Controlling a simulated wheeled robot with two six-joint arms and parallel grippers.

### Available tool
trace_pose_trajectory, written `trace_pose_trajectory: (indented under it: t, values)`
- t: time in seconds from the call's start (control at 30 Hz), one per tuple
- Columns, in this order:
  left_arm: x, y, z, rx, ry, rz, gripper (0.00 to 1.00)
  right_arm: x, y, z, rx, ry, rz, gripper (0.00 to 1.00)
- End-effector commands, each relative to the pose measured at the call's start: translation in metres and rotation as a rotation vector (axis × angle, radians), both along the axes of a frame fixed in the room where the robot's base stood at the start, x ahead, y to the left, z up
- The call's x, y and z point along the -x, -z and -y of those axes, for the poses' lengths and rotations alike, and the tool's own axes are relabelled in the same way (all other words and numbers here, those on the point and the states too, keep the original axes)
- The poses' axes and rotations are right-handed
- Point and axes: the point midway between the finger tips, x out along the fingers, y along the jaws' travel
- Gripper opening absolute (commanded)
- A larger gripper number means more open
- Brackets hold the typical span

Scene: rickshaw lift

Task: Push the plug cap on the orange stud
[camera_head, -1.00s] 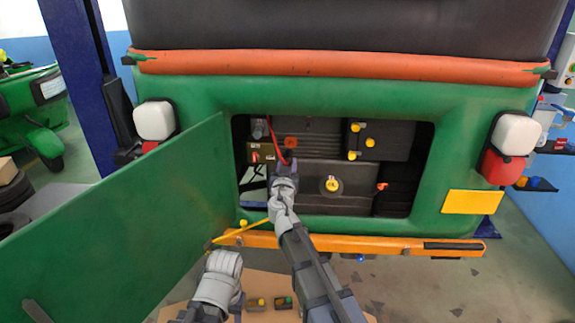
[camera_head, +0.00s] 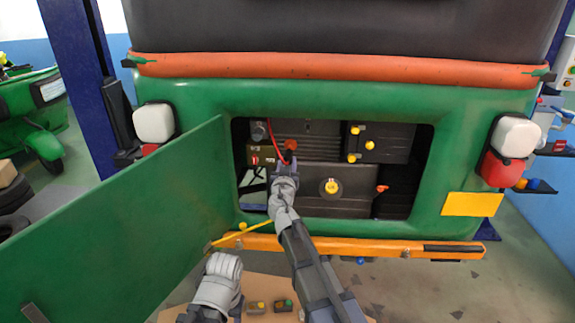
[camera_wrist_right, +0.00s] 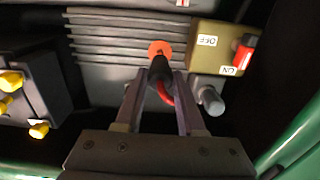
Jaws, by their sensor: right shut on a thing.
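The orange stud (camera_wrist_right: 160,48) shows as a round orange disc on the ribbed engine block in the right wrist view; it also shows in the head view (camera_head: 290,144). The black plug cap (camera_wrist_right: 160,70), with a red lead (camera_wrist_right: 166,94), is held between the fingers of my right gripper (camera_wrist_right: 161,82), which is shut on it. The cap's end is at the stud and overlaps its lower part; I cannot tell how far it is seated. In the head view my right gripper (camera_head: 287,168) reaches into the engine bay. My left arm shows at the bottom, its fingers not visible.
A box with a red switch (camera_wrist_right: 243,53) and OFF and ON labels is right of the stud in the wrist view. A grey cylinder (camera_wrist_right: 211,101) is close by the right finger. The open green door (camera_head: 120,220) stands left of the bay.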

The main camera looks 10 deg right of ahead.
Motion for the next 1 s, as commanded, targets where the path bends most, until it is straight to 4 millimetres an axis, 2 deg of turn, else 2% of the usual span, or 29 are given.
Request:
trace_pose_trajectory:
  t: [1.0]
  values:
    - [0.000, 0.000, 0.000, 0.000, 0.000, 0.000, 0.50, -0.019, 0.000, 0.006, 0.000, 0.000, 0.000, 0.00]
